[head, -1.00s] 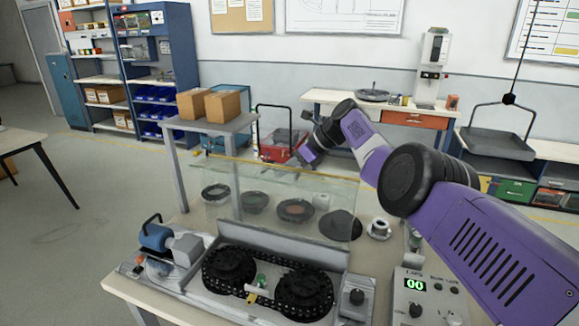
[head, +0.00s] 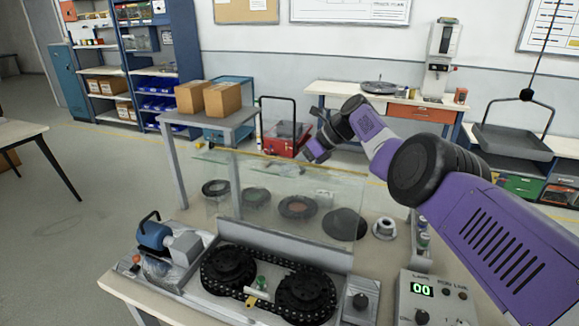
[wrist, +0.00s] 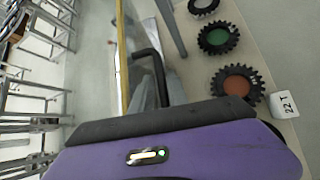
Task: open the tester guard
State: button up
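The tester (head: 205,280) stands at the front of the bench, with two dark chain-linked sprockets (head: 229,268) exposed. Its clear guard (head: 285,205) stands raised behind them, with rings on the bench visible through it. My gripper (head: 315,151) is at the guard's upper edge; its fingers are not distinct there. In the wrist view, a yellow-edged panel (wrist: 122,55), apparently the guard, runs beside a black bar handle (wrist: 155,70) just beyond my purple gripper body. The fingertips are hidden, so I cannot tell whether they hold the handle.
Toothed rings (head: 297,207), a dark disc (head: 344,224) and a small flanged part (head: 385,228) lie behind the guard. A control box (head: 430,297) showing 00 stands at right. A side table (head: 175,116) with cardboard boxes (head: 222,99) stands beyond.

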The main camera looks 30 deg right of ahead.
jog(key=shift+r, duration=0.2)
jog(key=shift+s+d+r+p, duration=0.15)
jog(key=shift+d+r+p, duration=0.25)
jog(key=shift+p, duration=0.55)
jog(key=shift+s+d+r+p, duration=0.2)
jog(key=shift+r+p, duration=0.15)
jog(key=shift+p, duration=0.2)
jog(key=shift+s+d+r+p, duration=0.1)
jog(key=shift+s+r+p, duration=0.1)
jog(key=shift+r+p, duration=0.25)
jog(key=shift+s+f+v, duration=0.1)
jog(key=shift+f+v, duration=0.05)
jog(key=shift+v, duration=1)
jog(key=shift+s+f+v, duration=0.1)
jog(key=shift+v, duration=1.05)
jog(key=shift+d, duration=0.2)
